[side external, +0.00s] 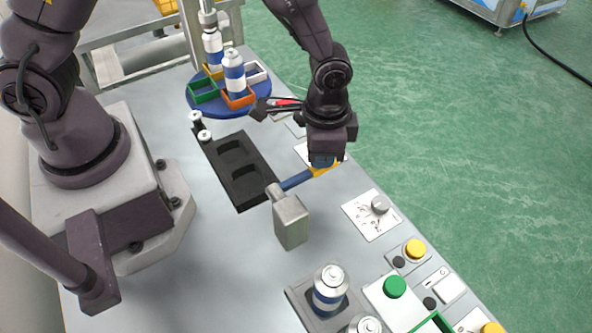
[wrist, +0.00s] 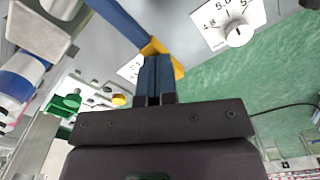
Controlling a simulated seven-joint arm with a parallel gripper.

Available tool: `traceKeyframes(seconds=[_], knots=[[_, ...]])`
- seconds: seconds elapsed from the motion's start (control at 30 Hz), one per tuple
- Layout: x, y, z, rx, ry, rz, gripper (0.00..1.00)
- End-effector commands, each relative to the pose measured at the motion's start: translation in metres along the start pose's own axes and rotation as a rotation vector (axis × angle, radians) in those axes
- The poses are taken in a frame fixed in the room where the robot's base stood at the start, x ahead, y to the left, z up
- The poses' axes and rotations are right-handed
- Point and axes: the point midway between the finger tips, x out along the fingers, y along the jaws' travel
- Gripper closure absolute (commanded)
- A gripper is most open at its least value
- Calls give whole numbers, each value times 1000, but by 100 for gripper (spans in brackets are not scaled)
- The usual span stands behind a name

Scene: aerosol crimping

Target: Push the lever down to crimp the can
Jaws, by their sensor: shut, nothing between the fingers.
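The lever (side external: 297,181) is a blue bar with a yellow end, running out from a grey block (side external: 291,222) in the middle of the bench. It looks roughly level. My gripper (side external: 321,161) points down over the yellow end, its blue fingers shut and empty. In the wrist view the fingertips (wrist: 157,58) are right at the yellow end of the lever (wrist: 122,22); I cannot tell whether they touch. A white-and-blue can (side external: 213,50) stands at the back of a blue turntable (side external: 203,108), below a vertical metal tool (side external: 208,18).
Another can (side external: 234,75) stands on the turntable among coloured trays. A black tray (side external: 243,180) lies left of the lever. More cans (side external: 330,288) stand at the front. A dial (side external: 380,205), yellow button (side external: 415,249) and green button (side external: 394,286) line the right edge.

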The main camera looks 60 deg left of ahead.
Motion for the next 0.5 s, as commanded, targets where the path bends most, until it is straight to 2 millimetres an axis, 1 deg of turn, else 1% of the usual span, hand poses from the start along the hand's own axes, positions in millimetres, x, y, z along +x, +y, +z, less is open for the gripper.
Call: traceKeyframes(seconds=[0.5], knots=[[-43,-1,-1,-2,5,-1,100]])
